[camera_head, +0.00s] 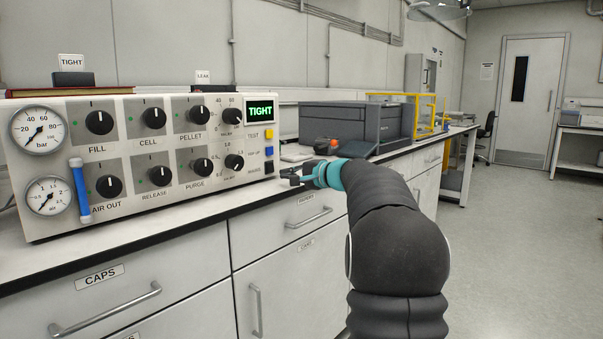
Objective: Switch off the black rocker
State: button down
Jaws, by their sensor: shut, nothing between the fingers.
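The white control panel (140,205) stands on the bench at the left, its green display (261,110) reading "TIGHT". The black rocker (269,168) is small and sits low in the panel's right column, below a yellow button (269,133) and a blue button (269,151). Which way the rocker is tipped is too small to tell. My gripper (284,176) is shut and empty, just right of the panel's lower right corner and close to the rocker. It points left toward the panel; touch cannot be made out.
Black knobs (99,122) and two gauges (38,131) fill the rest of the panel. A blue handle (80,190) stands out at its left. The floor at right is clear.

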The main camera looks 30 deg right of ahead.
aim_at(270, 173)
jog(key=x, duration=0.5)
jog(key=shift+p, duration=0.4)
jog(key=b, duration=0.1)
jog(key=f+b, duration=0.1)
jog(key=b, duration=0.1)
jog(key=shift+w+t+b, duration=0.25)
jog(key=shift+t+b, duration=0.05)
jog(key=shift+r+p, duration=0.3)
jog(key=shift+r, duration=0.1)
jog(key=f+v, duration=0.1)
jog(key=v, duration=1.1)
jog(key=shift+r, duration=0.35)
